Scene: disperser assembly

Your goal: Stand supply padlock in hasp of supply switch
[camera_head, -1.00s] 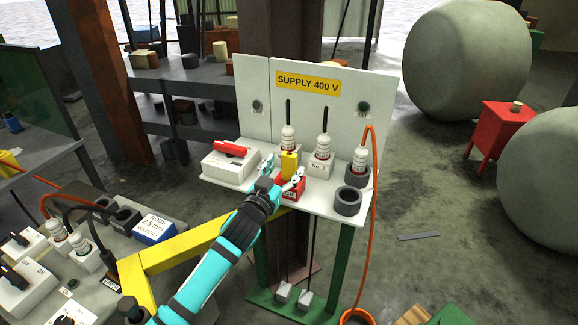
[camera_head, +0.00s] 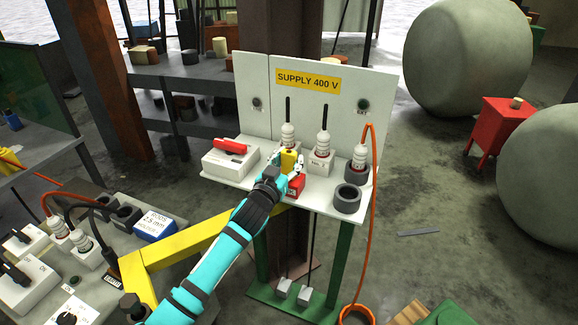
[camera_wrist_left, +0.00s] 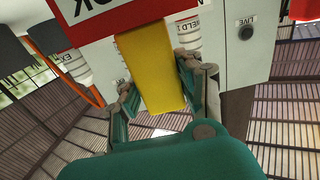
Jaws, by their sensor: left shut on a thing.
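The yellow supply padlock (camera_head: 289,161) stands upright at the front of the supply board shelf, by a small red block with white lettering (camera_head: 296,185). My left gripper (camera_head: 287,163) is shut on the padlock, its fingers on both sides. In the left wrist view the yellow padlock (camera_wrist_left: 150,70) fills the space between the fingers. The supply switch, a white box with a red handle (camera_head: 230,146), is to the left of the gripper. The switch's hasp cannot be made out. My right gripper is not in view.
White plugs (camera_head: 323,146) stand on the shelf behind and right of the gripper. A dark ring (camera_head: 347,198) sits at the shelf's right front. An orange cable (camera_head: 374,200) hangs down the right edge. The upright panel (camera_head: 350,95) closes off the back.

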